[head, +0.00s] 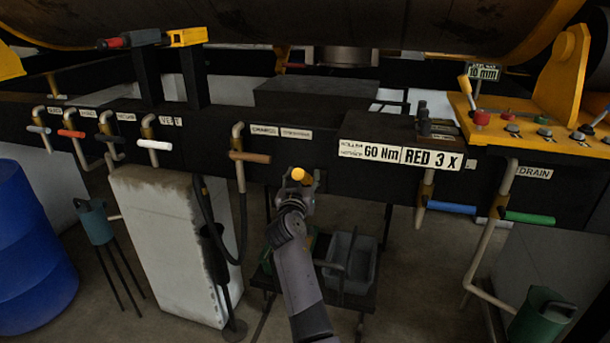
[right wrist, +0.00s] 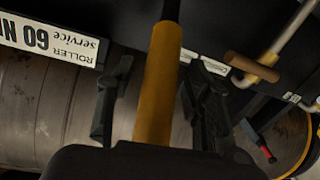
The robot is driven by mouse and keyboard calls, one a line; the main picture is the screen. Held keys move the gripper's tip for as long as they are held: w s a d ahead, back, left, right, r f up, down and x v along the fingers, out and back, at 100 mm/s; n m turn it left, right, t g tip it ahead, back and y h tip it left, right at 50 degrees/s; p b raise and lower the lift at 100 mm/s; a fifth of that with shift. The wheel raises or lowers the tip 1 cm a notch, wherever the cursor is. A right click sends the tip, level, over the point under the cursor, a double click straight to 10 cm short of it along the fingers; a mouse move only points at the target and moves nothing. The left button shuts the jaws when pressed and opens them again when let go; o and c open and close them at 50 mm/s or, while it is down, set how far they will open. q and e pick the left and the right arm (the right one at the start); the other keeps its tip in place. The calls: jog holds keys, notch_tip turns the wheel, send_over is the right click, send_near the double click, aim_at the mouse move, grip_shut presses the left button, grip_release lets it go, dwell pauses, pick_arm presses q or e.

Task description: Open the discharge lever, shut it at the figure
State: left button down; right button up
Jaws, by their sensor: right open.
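A lever with a yellow grip stands out from the dark beam. Its round yellow end (head: 298,174) points toward me in the head view, and in the right wrist view the yellow grip (right wrist: 158,85) runs up to a dark rod. No label on it is readable, so I cannot tell whether it is the discharge lever. My right gripper (head: 299,196) is at this grip; in the right wrist view its dark fingers (right wrist: 160,105) are open, one on each side, with gaps visible. The left gripper is not in view.
A brown-handled lever (head: 250,156) is close on the left. Blue (head: 451,207) and green (head: 530,218) handles are on the right, near a control panel (head: 530,128). Below are a grey crate (head: 348,285) and a pale block (head: 165,240).

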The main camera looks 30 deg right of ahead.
jog(key=shift+a, duration=0.1)
grip_shut()
dwell(0.5)
